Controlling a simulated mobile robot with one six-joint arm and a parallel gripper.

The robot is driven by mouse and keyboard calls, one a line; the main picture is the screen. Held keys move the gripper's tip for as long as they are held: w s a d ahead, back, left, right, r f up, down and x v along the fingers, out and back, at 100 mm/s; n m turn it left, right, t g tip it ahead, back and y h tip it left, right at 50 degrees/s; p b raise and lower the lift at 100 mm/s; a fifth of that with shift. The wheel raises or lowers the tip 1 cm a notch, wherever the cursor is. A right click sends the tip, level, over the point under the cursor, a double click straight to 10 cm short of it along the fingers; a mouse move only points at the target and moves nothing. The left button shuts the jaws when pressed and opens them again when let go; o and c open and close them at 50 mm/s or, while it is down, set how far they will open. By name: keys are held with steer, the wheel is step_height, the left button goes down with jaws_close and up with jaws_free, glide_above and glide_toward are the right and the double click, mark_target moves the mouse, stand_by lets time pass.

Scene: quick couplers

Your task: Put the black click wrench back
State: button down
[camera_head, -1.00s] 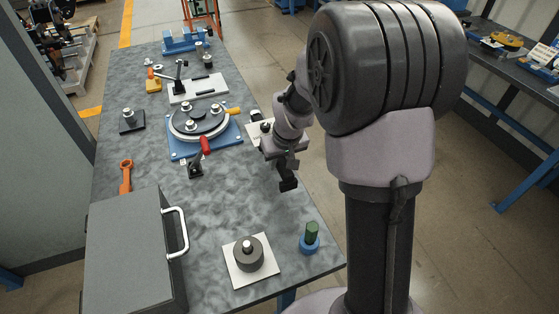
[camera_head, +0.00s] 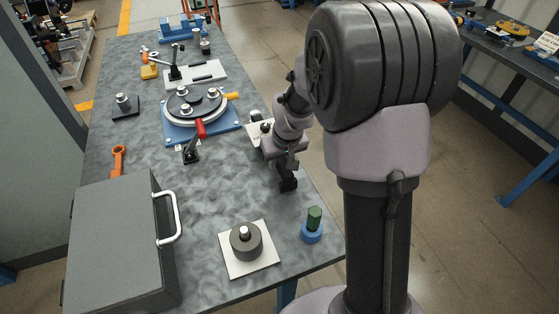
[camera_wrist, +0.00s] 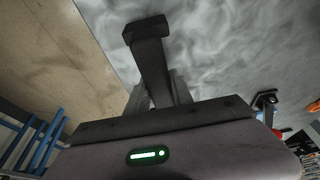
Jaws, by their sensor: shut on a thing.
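My gripper (camera_head: 286,166) is over the right part of the grey table, shut on a black tool, which I take to be the click wrench (camera_head: 288,184). In the wrist view the black wrench (camera_wrist: 151,55) sticks out from between the fingers (camera_wrist: 160,98), with a wider, blocky end away from them. It looks clear of the things around it. Whether it touches the table I cannot tell. Its other end is hidden by the gripper.
The round fixture on a blue base (camera_head: 205,128) has red and yellow handles. A grey box (camera_head: 112,240) with a handle stands at front left. A dark cylinder on a white plate (camera_head: 246,243) and a blue-green part (camera_head: 312,230) stand in front. The table's middle is clear.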

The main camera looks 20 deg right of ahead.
steer(key=shift+f, duration=0.15)
steer(key=c, duration=1)
jaws_free()
steer(key=shift+c, duration=0.2)
steer(key=p+v, duration=0.6)
steer(key=v, duration=1.1)
steer(key=s+a+r+m+t+y, duration=0.1)
steer(key=s+a+r, duration=0.3)
steer(key=s, duration=0.6)
steer(key=s+a+r+m+t+y, duration=0.1)
steer(key=s+a+r+m, duration=0.2)
steer(key=s+a, duration=0.4)
steer(key=s+r, duration=0.1)
steer(key=s, duration=0.2)
steer(key=shift+b, duration=0.3)
